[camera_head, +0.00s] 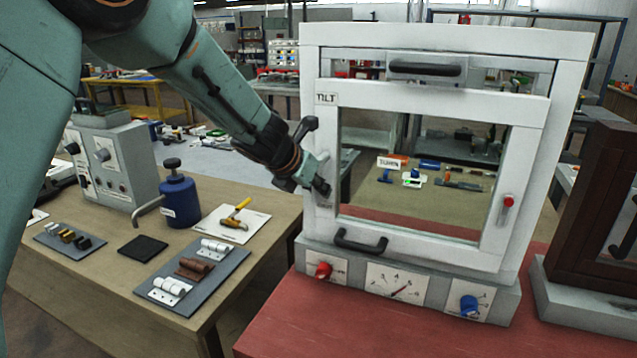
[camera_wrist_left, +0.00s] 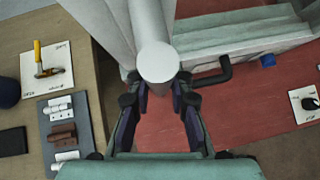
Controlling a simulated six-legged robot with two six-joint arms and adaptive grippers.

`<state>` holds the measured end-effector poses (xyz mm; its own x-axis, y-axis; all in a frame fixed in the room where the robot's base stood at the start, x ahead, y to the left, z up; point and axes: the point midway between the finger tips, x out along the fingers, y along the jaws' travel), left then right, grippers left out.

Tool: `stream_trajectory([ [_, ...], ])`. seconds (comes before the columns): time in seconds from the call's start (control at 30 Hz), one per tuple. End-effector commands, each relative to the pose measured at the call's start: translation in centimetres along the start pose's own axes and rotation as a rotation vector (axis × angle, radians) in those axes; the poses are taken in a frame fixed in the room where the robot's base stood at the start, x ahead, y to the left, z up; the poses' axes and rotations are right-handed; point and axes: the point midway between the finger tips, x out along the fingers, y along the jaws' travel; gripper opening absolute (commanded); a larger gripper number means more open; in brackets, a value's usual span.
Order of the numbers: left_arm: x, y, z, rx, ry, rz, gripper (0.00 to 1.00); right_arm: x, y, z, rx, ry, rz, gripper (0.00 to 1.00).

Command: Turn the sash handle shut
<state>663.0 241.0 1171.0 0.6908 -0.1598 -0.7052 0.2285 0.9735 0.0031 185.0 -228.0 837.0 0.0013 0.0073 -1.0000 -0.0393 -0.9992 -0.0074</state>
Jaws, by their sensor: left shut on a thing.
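The white window frame (camera_head: 420,108) with its tilting sash, marked TILT, stands on a grey base on the red bench. The sash handle is at the frame's left side, mostly hidden by my gripper in the head view. In the left wrist view it is a pale grey round bar (camera_wrist_left: 158,62) seen end-on. My left gripper (camera_head: 316,184) is at the frame's left stile; its two dark fingers (camera_wrist_left: 158,86) are closed on both sides of the bar, touching it. How far the handle is turned I cannot tell. My right gripper is out of view.
A black pull handle (camera_head: 361,243) sticks out at the frame's lower edge, near the gripper. A red knob (camera_head: 323,270) and a blue knob (camera_head: 469,305) are on the base. A brown frame (camera_head: 597,215) stands at right. A wooden table (camera_head: 110,285) at left holds a blue bottle (camera_head: 179,200) and hinges.

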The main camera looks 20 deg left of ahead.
Motion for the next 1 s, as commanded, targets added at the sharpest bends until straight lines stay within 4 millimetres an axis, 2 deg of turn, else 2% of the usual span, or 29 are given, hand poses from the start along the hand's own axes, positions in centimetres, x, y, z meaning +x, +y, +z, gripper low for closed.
stream_trajectory([
  [0.47, 0.21, -0.02, -0.48, 0.011, 0.011, 0.007, 0.0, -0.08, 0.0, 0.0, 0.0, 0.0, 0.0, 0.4],
  [0.5, 0.21, -0.02, -0.48, 0.012, 0.011, 0.007, 0.22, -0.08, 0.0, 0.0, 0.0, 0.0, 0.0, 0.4],
  [0.7, 0.13, 0.02, -0.3, 0.01, 0.007, 0.008, 0.39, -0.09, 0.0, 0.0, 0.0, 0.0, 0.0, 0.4],
  [0.77, 0.11, 0.03, -0.25, 0.01, 0.007, 0.008, 0.44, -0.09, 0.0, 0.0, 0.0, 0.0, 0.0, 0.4],
  [1.0, 0.06, 0.05, -0.13, 0.009, 0.004, 0.008, 0.44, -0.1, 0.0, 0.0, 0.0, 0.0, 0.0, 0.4],
])
